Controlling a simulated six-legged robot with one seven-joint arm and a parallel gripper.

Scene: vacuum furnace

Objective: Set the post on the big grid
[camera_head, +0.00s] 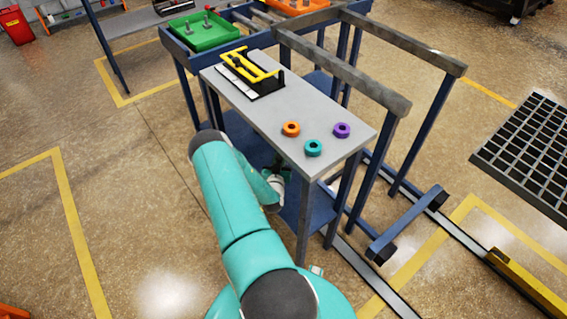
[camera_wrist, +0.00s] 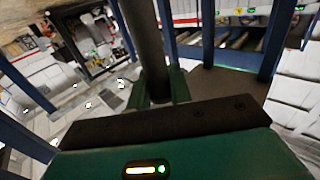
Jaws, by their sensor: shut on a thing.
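A dark round post (camera_wrist: 143,40) stands between the fingers of my gripper (camera_wrist: 155,92) in the wrist view. The gripper is shut on it, and the post reaches up out of the top of that view. In the head view my gripper (camera_head: 279,176) is low beside the near left edge of the grey-topped table, small and partly hidden by my arm. The post cannot be made out clearly there. A large dark grid (camera_head: 528,142) with square openings is at the right edge of the head view, cut off by the frame, well apart from my gripper.
A blue frame with rails stands alongside. A green tray (camera_head: 203,31) is behind.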

